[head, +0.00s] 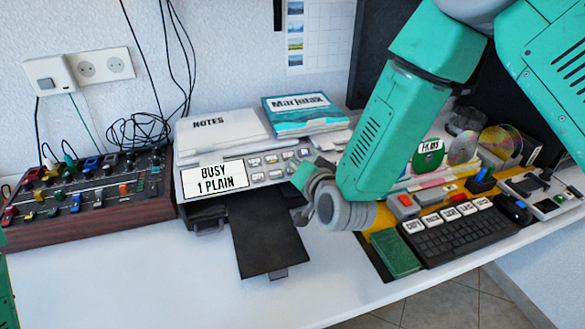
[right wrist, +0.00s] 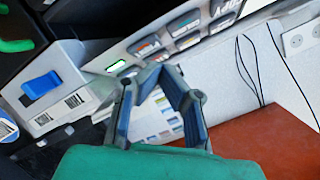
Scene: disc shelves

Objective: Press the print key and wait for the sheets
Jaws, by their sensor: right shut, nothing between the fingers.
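The printer stands against the wall, and its white display (head: 213,179) reads "BUSY 1 PLAIN". Beside the display is a panel of several grey keys (head: 272,167); the right wrist view shows this panel close up, with a green-lit key (right wrist: 117,66). The black output tray (head: 265,240) juts out at the front, and I see no sheet on it. My right gripper (head: 303,180) is at the panel's right end, and its fingers (right wrist: 162,72) are shut and empty. I cannot tell whether they touch a key. My left gripper is out of view.
A mixer with coloured knobs (head: 85,197) stands at the left. A paper stack (head: 222,138) and a blue-white pack (head: 302,112) lie on top of the printer. A keyboard (head: 455,236), green box (head: 396,254) and discs crowd the right. The front left desk is clear.

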